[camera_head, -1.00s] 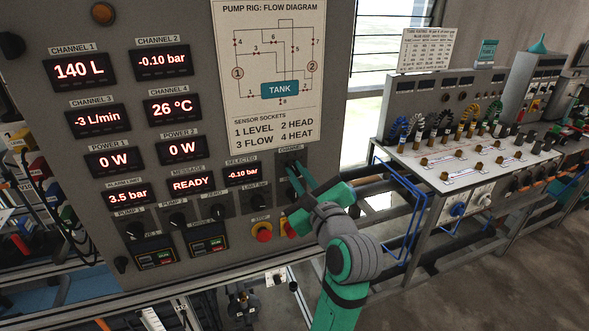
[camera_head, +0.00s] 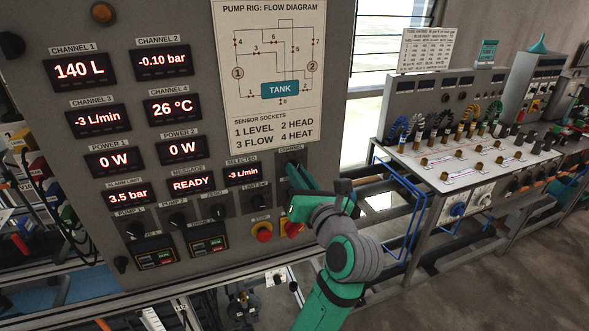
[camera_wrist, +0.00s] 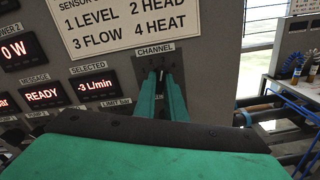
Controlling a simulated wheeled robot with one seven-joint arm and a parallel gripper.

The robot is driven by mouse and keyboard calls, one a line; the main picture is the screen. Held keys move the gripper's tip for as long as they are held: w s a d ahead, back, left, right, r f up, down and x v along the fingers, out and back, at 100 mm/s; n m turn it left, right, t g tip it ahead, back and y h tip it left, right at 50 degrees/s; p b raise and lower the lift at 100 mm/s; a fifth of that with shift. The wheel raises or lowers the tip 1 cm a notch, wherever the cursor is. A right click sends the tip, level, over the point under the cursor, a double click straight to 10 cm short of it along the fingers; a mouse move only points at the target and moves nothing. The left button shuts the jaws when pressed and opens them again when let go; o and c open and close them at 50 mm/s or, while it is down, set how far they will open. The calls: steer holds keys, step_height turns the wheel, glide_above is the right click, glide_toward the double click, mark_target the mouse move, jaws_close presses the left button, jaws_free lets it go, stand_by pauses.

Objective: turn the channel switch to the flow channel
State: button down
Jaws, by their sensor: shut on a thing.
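The channel switch (camera_wrist: 161,74) sits under the CHANNEL label on the grey panel (camera_head: 195,45), near its right edge. My gripper (camera_wrist: 162,76) is shut on its knob, and the green fingers hide most of the knob and its markings. In the head view my gripper (camera_head: 290,173) reaches the panel from the right. The SELECTED display (camera_head: 242,174) reads -3 L/min, the same as the CHANNEL 3 display (camera_head: 98,121). The sign (camera_head: 272,133) lists 3 as FLOW.
A red stop button (camera_head: 263,232) and a red-and-yellow switch (camera_head: 291,228) lie just below my gripper. Several small knobs, such as the LIMIT knob (camera_head: 256,201), are to its left.

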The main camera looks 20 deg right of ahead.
steer(key=shift+d+r, duration=0.1)
steer(key=c, duration=1.7)
jaws_free()
steer(key=shift+c, duration=0.2)
steer(key=s, duration=0.7)
steer(key=shift+d, duration=0.1)
